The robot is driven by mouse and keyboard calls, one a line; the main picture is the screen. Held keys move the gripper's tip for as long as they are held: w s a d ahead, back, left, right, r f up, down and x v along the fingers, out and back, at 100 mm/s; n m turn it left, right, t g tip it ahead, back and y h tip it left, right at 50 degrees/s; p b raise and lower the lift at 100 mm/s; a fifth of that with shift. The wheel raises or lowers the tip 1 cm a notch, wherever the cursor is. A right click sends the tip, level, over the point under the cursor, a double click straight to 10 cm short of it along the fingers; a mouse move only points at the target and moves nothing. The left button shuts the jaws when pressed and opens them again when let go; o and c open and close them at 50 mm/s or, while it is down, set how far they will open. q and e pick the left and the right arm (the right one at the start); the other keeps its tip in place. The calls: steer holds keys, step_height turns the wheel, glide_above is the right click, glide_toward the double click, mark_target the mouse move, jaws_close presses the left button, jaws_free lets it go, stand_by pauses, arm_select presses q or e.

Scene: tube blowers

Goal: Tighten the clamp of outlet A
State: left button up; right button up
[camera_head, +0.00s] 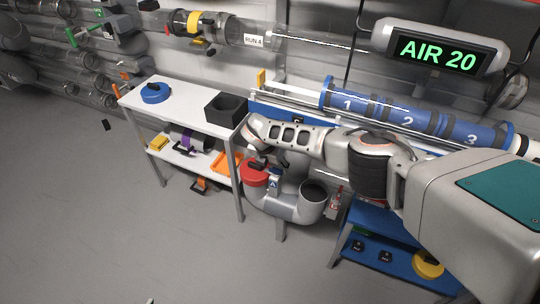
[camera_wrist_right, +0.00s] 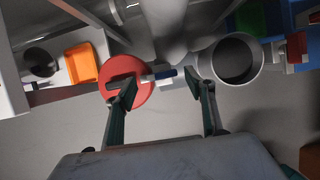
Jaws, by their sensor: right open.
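A red round cap (camera_head: 254,176) sits on one mouth of the grey pipe fitting, beside a small blue plate marked A (camera_head: 274,183). In the right wrist view the red cap (camera_wrist_right: 140,93) lies at the left, partly behind one finger. A small dark and blue part (camera_wrist_right: 160,75), possibly the clamp, sticks out from the cap's right side. My right gripper (camera_wrist_right: 163,88) is open, its fingers on either side of that part in the picture; I cannot tell whether they touch anything. In the head view my right gripper (camera_head: 262,158) is just above the cap. My left gripper is out of view.
An open grey pipe mouth (camera_head: 314,190) stands right of the cap; it also shows in the wrist view (camera_wrist_right: 237,60). A white shelf table (camera_head: 180,97) with a black box (camera_head: 225,107) and orange tray (camera_head: 228,162) is close on the left. A blue shelf (camera_head: 385,254) stands right.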

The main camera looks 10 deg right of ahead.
steer(key=shift+s+r, duration=0.25)
steer(key=v, duration=0.8)
steer(key=shift+s+r, duration=0.2)
steer(key=shift+r, duration=0.15)
steer(key=shift+a, duration=0.15)
